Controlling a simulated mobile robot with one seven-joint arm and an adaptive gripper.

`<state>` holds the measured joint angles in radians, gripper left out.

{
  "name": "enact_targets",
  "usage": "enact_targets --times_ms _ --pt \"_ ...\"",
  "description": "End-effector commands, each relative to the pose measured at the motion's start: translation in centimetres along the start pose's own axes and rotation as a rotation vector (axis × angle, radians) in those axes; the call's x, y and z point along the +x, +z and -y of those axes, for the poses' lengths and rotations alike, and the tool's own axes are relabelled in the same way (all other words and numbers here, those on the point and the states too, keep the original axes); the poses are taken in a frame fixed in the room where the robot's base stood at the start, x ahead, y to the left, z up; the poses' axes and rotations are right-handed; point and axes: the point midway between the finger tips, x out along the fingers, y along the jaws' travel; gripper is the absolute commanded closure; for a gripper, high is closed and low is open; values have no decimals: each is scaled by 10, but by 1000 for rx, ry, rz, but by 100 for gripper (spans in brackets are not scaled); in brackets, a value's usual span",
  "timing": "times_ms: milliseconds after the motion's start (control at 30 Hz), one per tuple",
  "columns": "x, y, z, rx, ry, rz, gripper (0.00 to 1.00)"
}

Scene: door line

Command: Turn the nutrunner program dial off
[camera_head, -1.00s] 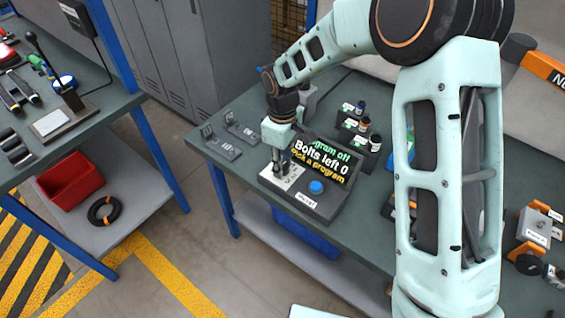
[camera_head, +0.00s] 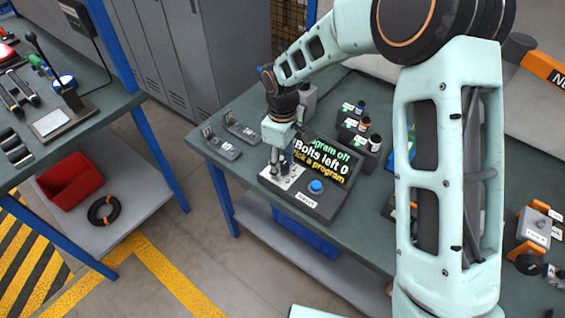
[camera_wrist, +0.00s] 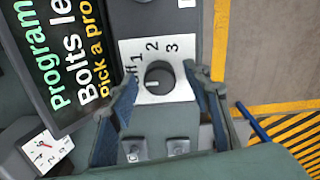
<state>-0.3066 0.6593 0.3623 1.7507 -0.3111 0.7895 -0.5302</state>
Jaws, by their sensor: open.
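The nutrunner control box (camera_head: 318,203) stands on the bench with a tilted screen (camera_head: 325,158) reading "Program off", "Bolts left 0" and "Pick a program". In the wrist view the dark round dial (camera_wrist: 159,75) sits on a white plate marked off, 1, 2 and 3. Its short white mark lies on the side of "off", whose label is partly covered by a finger. My gripper (camera_head: 274,165) is over the dial plate. In the wrist view my open fingers (camera_wrist: 163,85) lie on either side of the dial, with visible gaps; I cannot tell their height above it.
A blue button (camera_head: 316,187) is on the box beside the dial plate. Small bottles (camera_head: 362,135) stand behind the screen, and small bracket-like fixtures (camera_head: 222,145) lie to the left. A second bench (camera_head: 90,105) is at the left, across a floor gap.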

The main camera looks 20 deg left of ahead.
Motion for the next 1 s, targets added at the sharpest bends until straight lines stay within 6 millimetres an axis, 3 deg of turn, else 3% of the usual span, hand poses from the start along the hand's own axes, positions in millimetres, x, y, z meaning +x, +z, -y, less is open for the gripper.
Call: enact_targets --times_ms 600,1000 --pt "-107 0 -1 1 3 -2 55" --pt "-119 0 0 -1 1 -1 55"
